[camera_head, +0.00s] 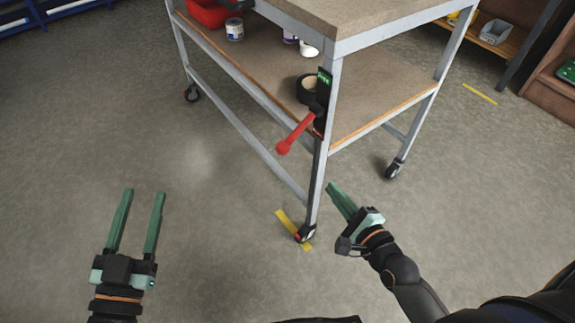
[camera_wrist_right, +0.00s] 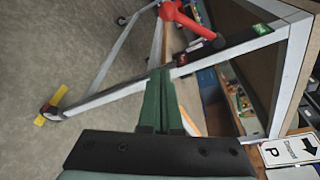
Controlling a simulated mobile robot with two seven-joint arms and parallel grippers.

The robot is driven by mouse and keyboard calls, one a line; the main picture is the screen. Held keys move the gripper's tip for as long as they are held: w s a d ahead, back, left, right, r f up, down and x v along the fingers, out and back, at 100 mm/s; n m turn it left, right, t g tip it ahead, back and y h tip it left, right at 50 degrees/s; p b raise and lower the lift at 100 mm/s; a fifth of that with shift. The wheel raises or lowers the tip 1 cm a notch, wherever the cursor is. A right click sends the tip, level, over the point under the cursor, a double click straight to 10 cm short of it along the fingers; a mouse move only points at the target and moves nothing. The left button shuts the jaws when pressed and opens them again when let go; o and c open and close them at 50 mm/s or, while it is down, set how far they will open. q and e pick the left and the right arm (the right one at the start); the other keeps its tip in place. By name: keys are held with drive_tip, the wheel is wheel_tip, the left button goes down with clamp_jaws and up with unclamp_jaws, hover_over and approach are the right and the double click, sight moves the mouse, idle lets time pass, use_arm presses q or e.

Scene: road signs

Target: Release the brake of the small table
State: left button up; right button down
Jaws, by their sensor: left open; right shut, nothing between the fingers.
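The small table (camera_head: 385,16) has a grey metal frame, a lower shelf and caster wheels. A red brake lever (camera_head: 297,133) with a round knob sits on its near corner leg and slants down to the left, below a green label (camera_head: 324,79). The lever also shows at the top of the right wrist view (camera_wrist_right: 188,21). My right gripper (camera_head: 331,186) is shut and empty, just right of that leg and below the lever, apart from the lever. It also shows in the right wrist view (camera_wrist_right: 160,72). My left gripper (camera_head: 146,192) is open and empty over the floor at left.
The lower shelf holds a black tape roll (camera_head: 307,89), a jar (camera_head: 234,29) and a red bin (camera_head: 211,12). The near caster (camera_head: 304,235) stands by yellow floor tape (camera_head: 288,220). A white sign (camera_wrist_right: 289,149) shows at lower right. Floor at left is clear.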

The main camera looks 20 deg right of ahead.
sight(297, 133)
use_arm(q)
drive_tip(key=shift+r, duration=0.25)
use_arm(e)
drive_tip(key=shift+w+m, duration=0.3)
drive_tip(key=shift+m, duration=0.1)
use_arm(q)
drive_tip(key=s+r+m+t+h+b, duration=0.1)
drive_tip(key=s+r+m+h, duration=0.2)
drive_tip(key=r, duration=0.3)
drive_tip(key=s+d+r+m+t+h+b, duration=0.1)
drive_tip(key=s+r+m+t+h+b, duration=0.1)
drive_tip(key=r+h, duration=0.3)
drive_tip(key=shift+s+d+r+m+h, duration=0.15)
drive_tip(key=shift+s+r+m+h, duration=0.25)
drive_tip(key=shift+s+r+m, duration=0.5)
use_arm(e)
drive_tip(key=w+a, duration=0.5)
drive_tip(key=w, duration=0.5)
drive_tip(key=shift+w+r, duration=0.25)
drive_tip(key=shift+r, duration=0.05)
use_arm(q)
drive_tip(key=shift+w+y, duration=0.2)
drive_tip(key=shift+y, duration=0.1)
use_arm(e)
drive_tip(key=shift+r, duration=0.1)
